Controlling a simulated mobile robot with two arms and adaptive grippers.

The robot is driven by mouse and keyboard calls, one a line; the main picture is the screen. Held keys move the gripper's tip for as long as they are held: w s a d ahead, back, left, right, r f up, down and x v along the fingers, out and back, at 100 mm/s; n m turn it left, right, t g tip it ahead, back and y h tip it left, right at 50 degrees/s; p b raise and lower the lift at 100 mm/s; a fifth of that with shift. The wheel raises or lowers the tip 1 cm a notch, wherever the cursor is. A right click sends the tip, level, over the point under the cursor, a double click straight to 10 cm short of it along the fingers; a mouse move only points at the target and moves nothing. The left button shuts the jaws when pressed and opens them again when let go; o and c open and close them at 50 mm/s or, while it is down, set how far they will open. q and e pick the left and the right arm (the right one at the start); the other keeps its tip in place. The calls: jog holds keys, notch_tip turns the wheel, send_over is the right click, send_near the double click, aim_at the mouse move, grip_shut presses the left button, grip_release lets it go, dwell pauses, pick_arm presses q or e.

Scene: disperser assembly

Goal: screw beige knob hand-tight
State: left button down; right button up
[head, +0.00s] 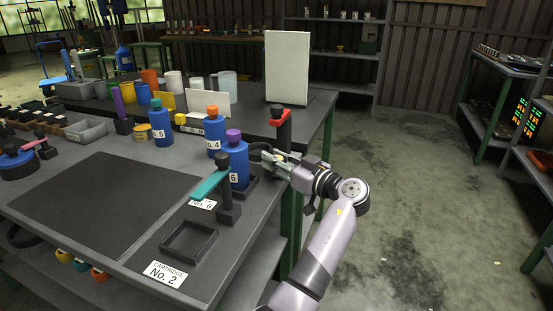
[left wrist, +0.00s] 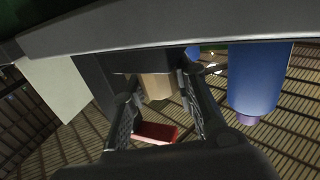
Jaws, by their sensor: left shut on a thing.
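The beige knob (left wrist: 158,87) is a faceted piece that shows between my left gripper's fingers in the left wrist view. It sits against a dark block (left wrist: 138,62); I cannot tell how tightly it is seated. My left gripper (head: 264,155) is shut on the knob, beside the black post with a red arm (head: 281,121) at the table's right edge. The red piece (left wrist: 155,132) also shows between the fingers in the left wrist view. The knob is hidden in the head view. My right gripper is not in view.
A blue No. 6 bottle with a purple cap (head: 238,165) stands just left of my left gripper. A black stand with a teal arm (head: 212,184) is in front of it. An empty square frame (head: 188,241) and a bare dark mat (head: 95,205) lie nearer. Open floor lies right.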

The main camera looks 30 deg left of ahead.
pick_arm(q)
jog(key=m+t+h, duration=0.1)
jog(key=m+t, duration=0.1)
jog(key=t, duration=0.2)
jog(key=shift+m, duration=0.3)
jog(key=shift+r+m+t+h, duration=0.1)
jog(key=shift+m+t+h, duration=0.5)
jog(key=shift+t, duration=0.4)
jog(key=shift+m+t+h+p, duration=0.4)
jog(key=shift+m+t+h, duration=0.2)
jog(key=shift+m+t, duration=0.35)
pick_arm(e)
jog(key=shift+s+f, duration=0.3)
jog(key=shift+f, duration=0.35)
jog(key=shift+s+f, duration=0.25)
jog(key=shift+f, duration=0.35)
pick_arm(q)
jog(key=c, duration=1.3)
grip_release()
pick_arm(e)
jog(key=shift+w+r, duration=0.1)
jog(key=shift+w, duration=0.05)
